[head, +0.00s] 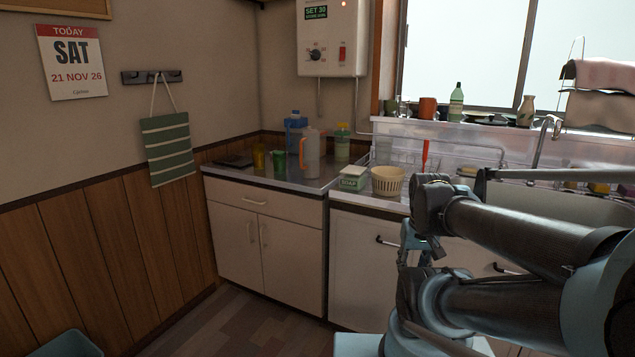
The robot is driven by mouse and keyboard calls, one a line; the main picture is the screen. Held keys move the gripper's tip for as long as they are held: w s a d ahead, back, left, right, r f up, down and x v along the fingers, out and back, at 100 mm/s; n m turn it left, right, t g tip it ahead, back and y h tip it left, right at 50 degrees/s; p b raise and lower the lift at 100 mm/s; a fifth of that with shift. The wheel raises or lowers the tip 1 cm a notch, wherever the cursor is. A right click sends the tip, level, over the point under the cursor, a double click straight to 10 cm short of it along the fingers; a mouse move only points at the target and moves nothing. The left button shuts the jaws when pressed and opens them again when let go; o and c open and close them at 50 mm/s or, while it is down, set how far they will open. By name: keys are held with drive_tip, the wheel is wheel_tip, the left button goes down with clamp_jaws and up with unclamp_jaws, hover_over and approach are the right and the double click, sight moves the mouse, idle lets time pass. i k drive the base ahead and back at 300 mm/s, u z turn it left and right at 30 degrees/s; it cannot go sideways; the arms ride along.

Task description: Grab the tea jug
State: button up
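A tall, pale translucent jug with an orange handle (312,154) stands upright on the left counter, near its right end. It looks like the tea jug; its handle is on its left side. My gripper (408,248) seems to be the small blue-grey part hanging below the dark arm joint, in front of the white cabinets. It is well to the right of the jug, lower in the picture and apart from it. Its fingers are too small and too overlapped by my arm to show whether they are open.
The floor (235,315) before the cabinets is clear.

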sight(310, 143)
drive_tip(key=u, duration=0.15)
drive_tip(key=i, duration=0.9)
drive_tip(key=u, duration=0.2)
